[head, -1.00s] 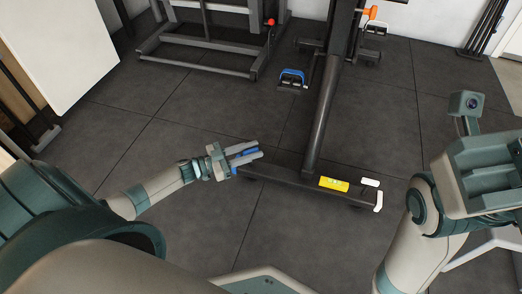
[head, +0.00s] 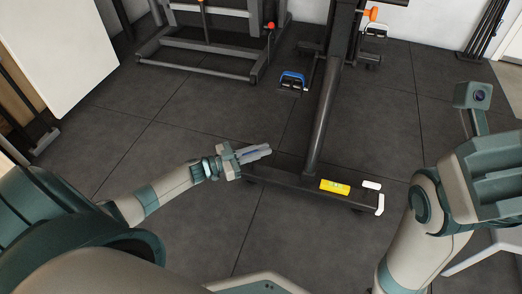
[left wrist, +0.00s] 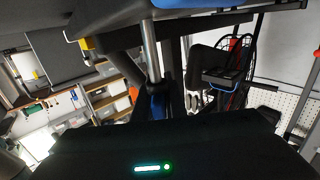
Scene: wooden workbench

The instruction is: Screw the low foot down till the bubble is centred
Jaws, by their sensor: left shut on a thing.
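A yellow spirit level (head: 335,187) lies on the dark base beam (head: 298,181) of the bench leg, near its right end. Its bubble is too small to read. My left gripper (head: 257,152) is at the left end of that beam, shut on the low foot, which the fingers hide in the head view. In the left wrist view, a bright metal rod (left wrist: 151,52) stands in the middle with a blue part (left wrist: 157,106) low on it; I cannot tell whether this is the foot. My right arm is at the right, its fingers out of view.
A blue-handled item (head: 292,78) lies on the floor behind the beam. White pieces (head: 379,204) are at the beam's right end. A grey steel frame (head: 200,62) stands at the back. The dark tiled floor around my left forearm is clear.

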